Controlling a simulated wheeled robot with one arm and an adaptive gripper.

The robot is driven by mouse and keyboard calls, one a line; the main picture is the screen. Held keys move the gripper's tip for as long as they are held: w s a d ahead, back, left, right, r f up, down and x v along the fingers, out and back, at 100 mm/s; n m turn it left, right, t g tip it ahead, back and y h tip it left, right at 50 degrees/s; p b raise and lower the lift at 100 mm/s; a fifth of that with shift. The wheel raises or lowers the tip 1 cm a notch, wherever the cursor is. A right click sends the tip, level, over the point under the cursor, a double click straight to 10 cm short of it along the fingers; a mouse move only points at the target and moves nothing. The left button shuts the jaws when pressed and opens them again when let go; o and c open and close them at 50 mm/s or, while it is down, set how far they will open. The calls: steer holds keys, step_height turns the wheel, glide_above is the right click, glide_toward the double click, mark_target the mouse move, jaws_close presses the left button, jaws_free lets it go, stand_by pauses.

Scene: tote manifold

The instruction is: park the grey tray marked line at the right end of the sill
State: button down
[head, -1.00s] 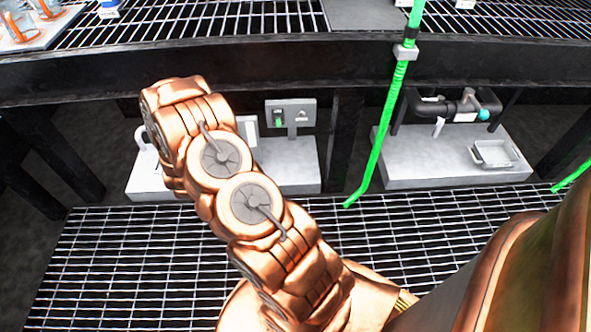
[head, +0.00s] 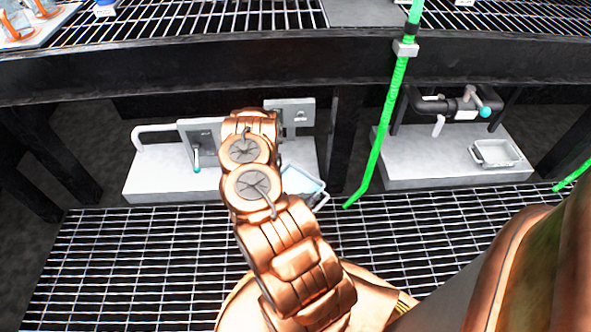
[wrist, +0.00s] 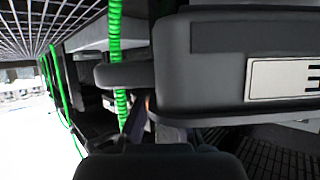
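The grey tray (wrist: 200,60) fills the upper right of the wrist view, very close to the camera. A white label (wrist: 285,80) on it is cut off by the frame edge, and only part of a dark letter shows. My gripper (wrist: 148,125) appears shut on the tray's edge, though the contact is partly hidden. In the head view the tray (head: 303,184) shows beside my arm, tilted, with a pale blue inside, at the right end of the left pale ledge (head: 150,180). My arm hides the gripper there.
A green hose (head: 382,140) hangs just right of the tray. A second pale ledge (head: 430,170) on the right holds another grey tray (head: 496,153) under a black pipe with a valve (head: 465,104). A panel with a teal-tipped handle (head: 197,150) stands on the left ledge. Dark posts flank the ledges.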

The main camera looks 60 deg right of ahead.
steer(key=shift+d, duration=0.3)
steer(key=w+d+b, duration=0.2)
steer(key=w+d, duration=0.1)
steer(key=d, duration=0.1)
steer(key=w+d+b, duration=0.1)
steer(key=w+d, duration=0.3)
steer(key=d, duration=0.1)
steer(key=w+d+b, duration=0.2)
steer(key=w+d, duration=0.1)
steer(key=d, duration=0.1)
steer(key=shift+w+d+b, duration=0.35)
steer(key=shift+w, duration=0.05)
steer(key=shift+f+b, duration=1.1)
steer(key=shift+f, duration=0.75)
steer(key=shift+r, duration=0.1)
steer(key=shift+a, duration=0.1)
steer(key=c, duration=1.3)
jaws_free()
